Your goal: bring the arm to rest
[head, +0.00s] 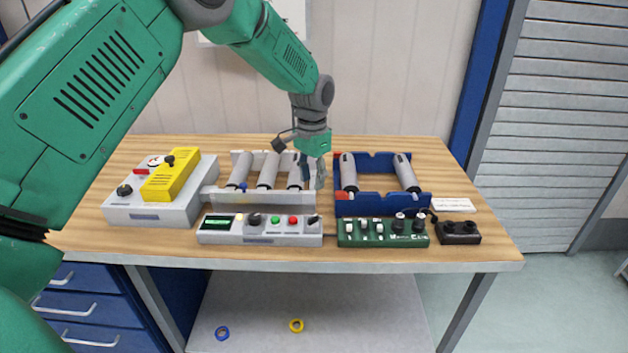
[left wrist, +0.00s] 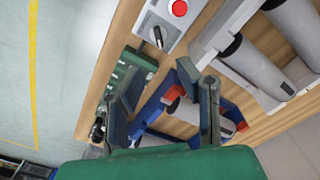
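My green left arm comes in from the upper left, and its left gripper (head: 313,178) points down over the right end of the grey rack (head: 270,196) on the workbench. In the left wrist view the two fingers of the left gripper (left wrist: 163,108) stand well apart with nothing held between them. The blue rack (head: 383,206), holding two grey cylinders, is just right of the gripper in the head view. The grey rack holds several grey cylinders. In the head view the fingertips overlap the rightmost cylinder; I cannot tell whether they touch it. My right gripper is not in view.
A grey box with a yellow block (head: 171,176) stands at the left of the bench (head: 320,258). A grey control panel (head: 260,232), a green panel (head: 383,236) and a small black box (head: 458,236) line the front. A blue ring and a yellow ring (head: 296,325) lie on the lower shelf.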

